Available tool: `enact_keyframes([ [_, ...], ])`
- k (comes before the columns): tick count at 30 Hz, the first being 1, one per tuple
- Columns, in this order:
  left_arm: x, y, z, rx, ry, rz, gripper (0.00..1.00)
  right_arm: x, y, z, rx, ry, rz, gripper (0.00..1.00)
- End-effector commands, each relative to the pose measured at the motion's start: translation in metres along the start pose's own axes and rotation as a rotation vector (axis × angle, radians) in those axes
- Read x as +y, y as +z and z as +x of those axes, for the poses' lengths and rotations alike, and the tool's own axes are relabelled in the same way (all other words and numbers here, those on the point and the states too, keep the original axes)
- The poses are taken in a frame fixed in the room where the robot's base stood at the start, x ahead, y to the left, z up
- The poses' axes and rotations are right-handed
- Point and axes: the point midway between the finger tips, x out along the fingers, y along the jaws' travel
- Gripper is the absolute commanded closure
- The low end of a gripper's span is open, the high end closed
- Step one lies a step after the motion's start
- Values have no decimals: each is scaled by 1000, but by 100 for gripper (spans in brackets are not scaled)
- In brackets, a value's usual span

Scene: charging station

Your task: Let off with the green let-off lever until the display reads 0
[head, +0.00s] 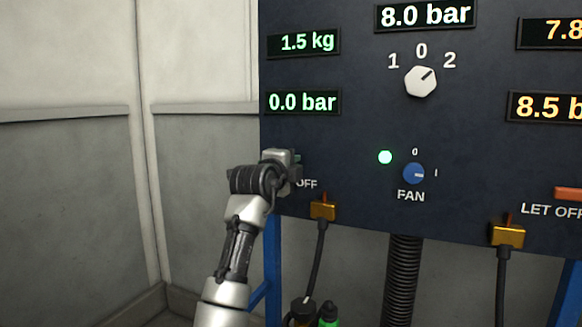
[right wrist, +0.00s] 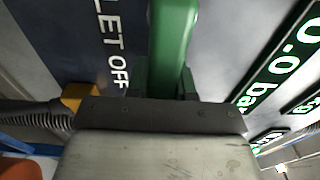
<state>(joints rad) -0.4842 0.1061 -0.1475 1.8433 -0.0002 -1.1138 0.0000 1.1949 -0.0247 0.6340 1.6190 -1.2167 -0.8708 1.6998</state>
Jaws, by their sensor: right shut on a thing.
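The green let-off lever (right wrist: 172,45) fills the top middle of the right wrist view, next to the LET OFF label. In the head view my right gripper (head: 288,168) mostly hides the lever and part of the label. The right gripper (right wrist: 168,98) is shut on the lever at the panel's lower left. The green display (head: 304,102) above it reads 0.0 bar. This display (right wrist: 275,75) also shows, rotated, in the right wrist view. My left gripper is in neither view.
The dark panel (head: 345,150) carries a 1.5 kg display (head: 304,41), an 8.0 bar display (head: 424,15), a white selector knob (head: 421,82) and a blue FAN knob (head: 413,173). Brass connectors with hoses hang below, one (head: 323,209) close to my gripper. Grey wall stands left.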

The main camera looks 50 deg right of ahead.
Motion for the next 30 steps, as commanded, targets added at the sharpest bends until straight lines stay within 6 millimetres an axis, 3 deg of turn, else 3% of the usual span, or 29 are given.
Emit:
enact_keyframes([
  [2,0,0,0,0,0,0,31,2,0,0,-1,6,8,100],
  [3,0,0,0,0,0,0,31,2,0,0,-1,7,8,74],
  [8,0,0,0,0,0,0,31,2,0,0,-1,5,6,51],
  [19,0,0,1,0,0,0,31,1,1,-7,-1,3,3,51],
  [30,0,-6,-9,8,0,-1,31,2,1,-77,-4,4,5,51],
])
